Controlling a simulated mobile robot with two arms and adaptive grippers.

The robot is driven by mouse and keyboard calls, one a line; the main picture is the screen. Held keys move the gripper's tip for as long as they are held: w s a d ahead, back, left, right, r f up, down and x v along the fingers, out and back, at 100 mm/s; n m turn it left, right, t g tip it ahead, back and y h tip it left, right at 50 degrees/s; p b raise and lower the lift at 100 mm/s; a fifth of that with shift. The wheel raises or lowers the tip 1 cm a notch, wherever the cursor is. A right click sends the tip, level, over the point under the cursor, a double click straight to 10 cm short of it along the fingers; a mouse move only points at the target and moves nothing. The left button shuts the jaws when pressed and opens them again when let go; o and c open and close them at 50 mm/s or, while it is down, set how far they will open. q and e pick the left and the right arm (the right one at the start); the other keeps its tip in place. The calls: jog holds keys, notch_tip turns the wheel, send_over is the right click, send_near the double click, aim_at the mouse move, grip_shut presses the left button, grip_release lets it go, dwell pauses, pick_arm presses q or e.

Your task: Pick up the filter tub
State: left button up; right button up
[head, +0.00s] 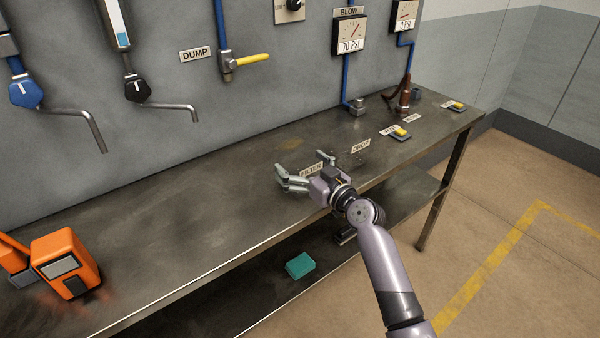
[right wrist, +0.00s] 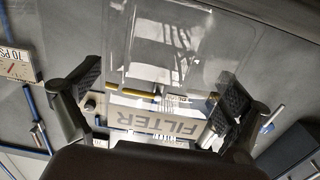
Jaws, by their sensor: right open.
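The filter tub (right wrist: 170,45) shows in the right wrist view as a clear, see-through box with faint edges, beyond and between my fingers. A FILTER label (right wrist: 165,122) appears upside down there, between the fingers. In the head view the same FILTER label (head: 311,170) shows at my right gripper, but I cannot make out the clear tub's outline. My right gripper (head: 314,163) is open over the front part of the bench, its fingers spread on either side of the label. In the wrist view its fingers (right wrist: 163,92) stand apart, with no clear grip on the tub. My left gripper is not in view.
The metal bench (head: 190,210) is mostly bare left of my gripper. An orange device (head: 66,262) stands at its left end. A DROP label (head: 361,146) lies right of my gripper. A brown bottle-like fitting (head: 405,92) stands farther back. A teal block (head: 300,265) lies on the lower shelf.

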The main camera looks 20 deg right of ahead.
jog(key=shift+w, duration=0.1)
jog(key=c, duration=1.2)
jog(key=shift+c, duration=0.4)
jog(key=shift+r, duration=0.15)
